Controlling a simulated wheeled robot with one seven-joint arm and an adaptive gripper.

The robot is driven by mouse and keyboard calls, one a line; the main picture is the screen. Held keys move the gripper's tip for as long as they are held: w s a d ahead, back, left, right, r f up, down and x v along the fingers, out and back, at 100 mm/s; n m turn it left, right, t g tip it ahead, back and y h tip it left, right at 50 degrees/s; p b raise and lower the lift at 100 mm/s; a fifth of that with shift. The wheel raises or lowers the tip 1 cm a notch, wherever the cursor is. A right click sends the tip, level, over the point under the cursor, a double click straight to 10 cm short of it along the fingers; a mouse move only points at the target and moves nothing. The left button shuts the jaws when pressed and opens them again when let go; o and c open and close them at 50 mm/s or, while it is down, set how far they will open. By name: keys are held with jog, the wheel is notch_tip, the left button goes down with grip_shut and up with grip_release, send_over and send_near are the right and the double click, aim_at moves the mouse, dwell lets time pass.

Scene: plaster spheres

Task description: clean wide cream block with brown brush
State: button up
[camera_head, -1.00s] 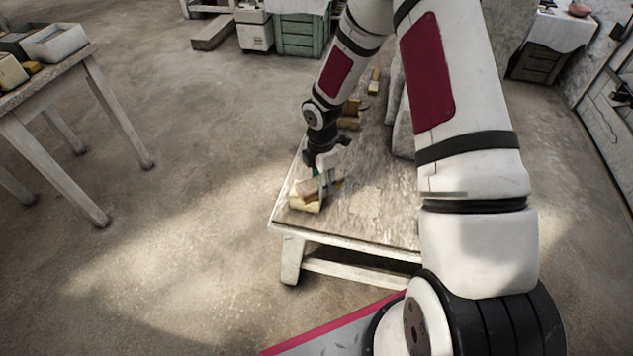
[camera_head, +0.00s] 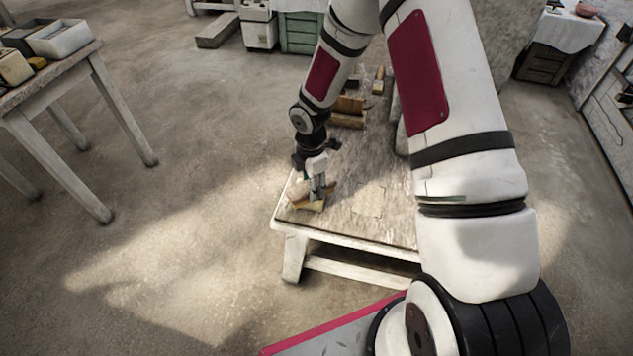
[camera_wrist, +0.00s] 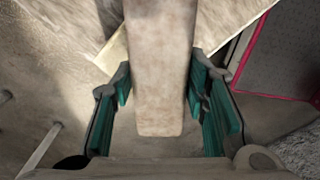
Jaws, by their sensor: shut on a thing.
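The brown brush (camera_wrist: 160,75) is clasped between the teal pads of my gripper (camera_wrist: 163,100) in the wrist view, its wooden body pointing toward the camera. In the head view my gripper (camera_head: 317,192) is low over the near left corner of the low table. The cream block (camera_head: 310,207) lies there beneath it. A pale corner of the block (camera_wrist: 112,57) shows behind the brush in the wrist view. The brush hides much of the block. I cannot tell whether its bristles touch it.
The low wooden table (camera_head: 375,198) has bare top to the right of the gripper. Several wooden pieces (camera_head: 348,112) lie farther back on it, close to my forearm. Another table (camera_head: 75,80) with boxes stands at the left. The floor between the tables is clear.

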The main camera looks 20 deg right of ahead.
jog(key=shift+a, duration=0.25)
jog(key=shift+w+d+r+p, duration=0.1)
jog(key=shift+d+r+p, duration=0.55)
jog(key=shift+d, duration=0.45)
jog(key=shift+f+b, duration=0.55)
jog(key=shift+f, duration=0.15)
dwell(0.4)
jog(key=shift+w+d, duration=0.15)
jog(key=shift+d, duration=0.95)
